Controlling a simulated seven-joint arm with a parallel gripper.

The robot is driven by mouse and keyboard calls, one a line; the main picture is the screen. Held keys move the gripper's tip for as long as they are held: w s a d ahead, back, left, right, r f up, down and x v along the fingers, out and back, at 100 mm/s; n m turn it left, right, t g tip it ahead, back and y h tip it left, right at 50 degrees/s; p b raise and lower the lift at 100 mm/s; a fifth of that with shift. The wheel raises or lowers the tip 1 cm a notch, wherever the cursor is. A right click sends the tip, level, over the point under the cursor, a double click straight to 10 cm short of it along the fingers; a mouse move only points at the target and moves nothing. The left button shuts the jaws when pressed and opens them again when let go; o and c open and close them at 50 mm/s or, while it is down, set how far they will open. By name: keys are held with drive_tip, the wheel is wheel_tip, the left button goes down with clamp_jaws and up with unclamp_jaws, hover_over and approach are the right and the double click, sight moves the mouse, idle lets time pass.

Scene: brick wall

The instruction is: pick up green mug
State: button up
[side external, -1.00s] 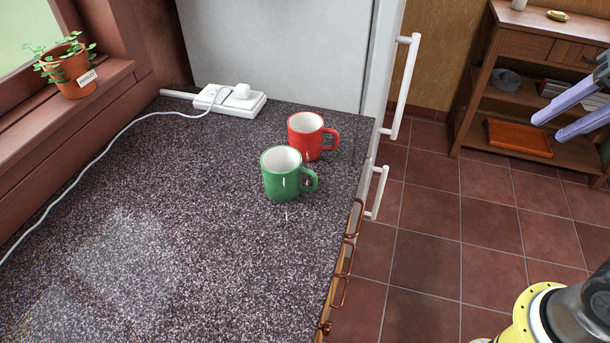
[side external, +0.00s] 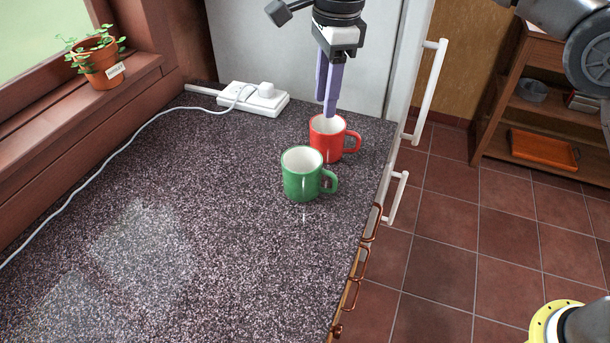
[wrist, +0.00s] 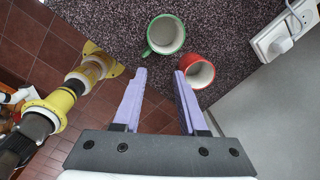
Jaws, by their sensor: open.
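The green mug (side external: 302,176) stands upright on the speckled counter, its handle toward the right in the side view. It also shows near the top middle of the wrist view (wrist: 165,36), with its white inside visible. The red mug (side external: 325,140) stands upright just behind it, close by; it also shows in the wrist view (wrist: 198,71). My gripper (side external: 328,112) points down above the red mug and behind the green one. In the wrist view my gripper (wrist: 159,72) has its two purple fingers apart with nothing between them, the right finger overlapping the red mug in the picture.
A white power strip (side external: 252,98) with a plug and cable lies at the counter's back. A potted plant (side external: 100,62) sits on the left sill. A white fridge (side external: 270,45) stands behind. The counter (side external: 170,220) is clear to the left and front.

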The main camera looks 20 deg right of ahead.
hover_over(310, 200)
wheel_tip(310, 200, down, 5)
drive_tip(key=shift+n+g, duration=0.3)
drive_tip(key=shift+n, duration=0.1)
drive_tip(key=shift+f, duration=6.7)
drive_tip(key=shift+c, duration=0.4)
clamp_jaws()
